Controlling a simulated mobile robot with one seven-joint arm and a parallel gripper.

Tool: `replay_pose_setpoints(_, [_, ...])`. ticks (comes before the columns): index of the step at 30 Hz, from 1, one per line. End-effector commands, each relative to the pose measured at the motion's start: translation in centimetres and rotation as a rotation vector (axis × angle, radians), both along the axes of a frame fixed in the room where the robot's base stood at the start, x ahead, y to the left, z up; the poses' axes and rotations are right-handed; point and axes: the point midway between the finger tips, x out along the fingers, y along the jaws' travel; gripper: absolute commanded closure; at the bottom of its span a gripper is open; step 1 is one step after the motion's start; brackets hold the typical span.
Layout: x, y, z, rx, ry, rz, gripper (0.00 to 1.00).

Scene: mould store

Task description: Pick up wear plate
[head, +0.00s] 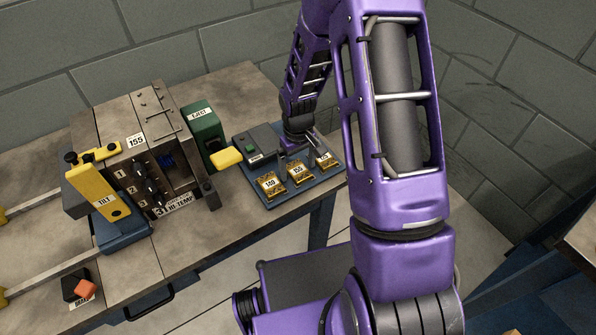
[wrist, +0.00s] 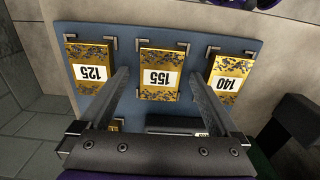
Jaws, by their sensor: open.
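Three gold wear plates with dark mottling and white number labels sit in a row between corner brackets on a blue board (head: 283,196). The plate marked 140 (head: 269,184) is at the left in the head view, the 155 plate (head: 298,173) in the middle and the 125 plate (head: 325,160) at the right. In the wrist view the order is reversed: 125 (wrist: 91,69), 155 (wrist: 159,73), 140 (wrist: 229,78). My gripper (wrist: 158,76) is open and empty, its two fingers spread on either side of the 155 plate; their height above the board is unclear.
A mould block (head: 136,141) marked 155 stands left on the bench, with a yellow TILT lever (head: 104,195). A green box (head: 203,135), a yellow paddle (head: 226,157) and a dark box with a green button (head: 252,142) stand near the board.

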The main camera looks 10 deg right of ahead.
Motion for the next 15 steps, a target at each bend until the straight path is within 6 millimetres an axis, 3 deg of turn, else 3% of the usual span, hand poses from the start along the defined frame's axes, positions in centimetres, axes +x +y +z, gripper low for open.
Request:
replay_pose_setpoints(2, [0.01, 0.0, 0.03, 0.0, 0.0, 0.0, 0.04])
replay_pose_setpoints(15, [0.0, 0.0, 0.06, 0.0, 0.0, 0.0, 0.83])
